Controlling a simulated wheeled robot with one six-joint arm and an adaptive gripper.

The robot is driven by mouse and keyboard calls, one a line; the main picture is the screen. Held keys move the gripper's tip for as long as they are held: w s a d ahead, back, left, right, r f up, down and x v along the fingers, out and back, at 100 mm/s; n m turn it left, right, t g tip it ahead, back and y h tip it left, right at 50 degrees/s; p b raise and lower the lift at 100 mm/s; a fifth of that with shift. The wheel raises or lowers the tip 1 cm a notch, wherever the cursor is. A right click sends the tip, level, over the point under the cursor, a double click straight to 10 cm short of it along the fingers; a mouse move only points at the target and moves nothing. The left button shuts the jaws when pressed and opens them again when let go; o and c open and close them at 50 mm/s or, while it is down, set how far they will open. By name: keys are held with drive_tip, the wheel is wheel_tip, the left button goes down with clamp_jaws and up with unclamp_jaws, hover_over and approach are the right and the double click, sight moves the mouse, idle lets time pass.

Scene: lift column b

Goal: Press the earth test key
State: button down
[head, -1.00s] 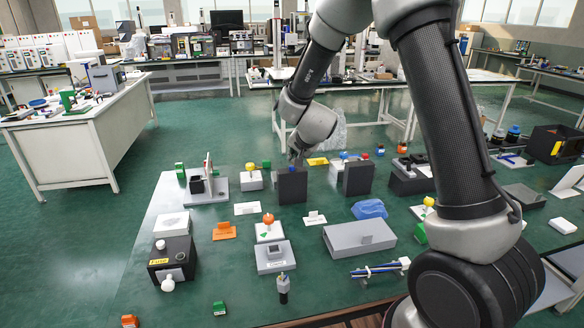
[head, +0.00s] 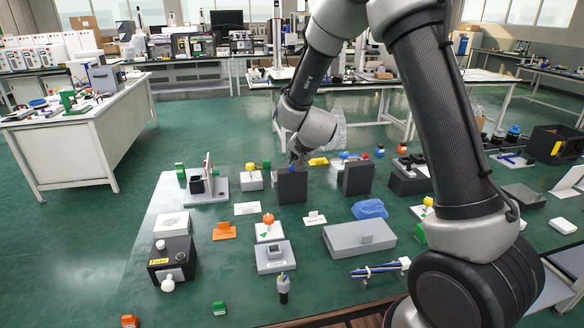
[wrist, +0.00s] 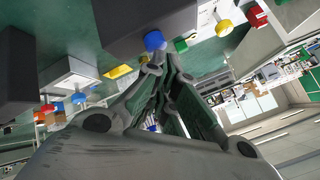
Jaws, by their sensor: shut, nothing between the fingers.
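My gripper (wrist: 160,66) is shut and empty. In the wrist view its fingertips are right by a round blue knob (wrist: 154,41) on a dark grey box (wrist: 130,16); I cannot tell whether they touch it. In the head view my gripper (head: 294,159) is just above and behind the upright dark grey box (head: 292,187), which hides part of the fingers. No readable label shows which key is the earth test key.
Close by are a yellow knob (wrist: 224,28), a red knob (wrist: 257,16) and another dark box (wrist: 15,65). An orange-knobbed unit (head: 268,219), a flat grey box (head: 359,237) and a black fuse box (head: 172,258) stand nearer on the green bench.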

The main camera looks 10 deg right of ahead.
drive_tip(key=shift+f, duration=0.35)
drive_tip(key=shift+r, duration=0.1)
idle(0.4)
drive_tip(key=shift+r, duration=0.8)
drive_tip(key=shift+r, duration=0.1)
drive_tip(key=s+d+r+n+g+y, duration=0.2)
drive_tip(key=s+d+r+n, duration=0.25)
drive_tip(key=s+r, duration=0.95)
drive_tip(key=s+d+r+n+g+h, duration=0.1)
drive_tip(key=s+d, duration=0.3)
drive_tip(key=s, duration=0.4)
drive_tip(key=s+d+r+n+g+h, duration=0.1)
drive_tip(key=s+d, duration=0.2)
drive_tip(key=s, duration=0.6)
drive_tip(key=s+d+r+n+g, duration=0.1)
drive_tip(key=s+d, duration=0.3)
drive_tip(key=s, duration=0.5)
drive_tip(key=shift+s+d+h, duration=0.15)
drive_tip(key=shift+d+h, duration=0.2)
drive_tip(key=shift+h, duration=0.05)
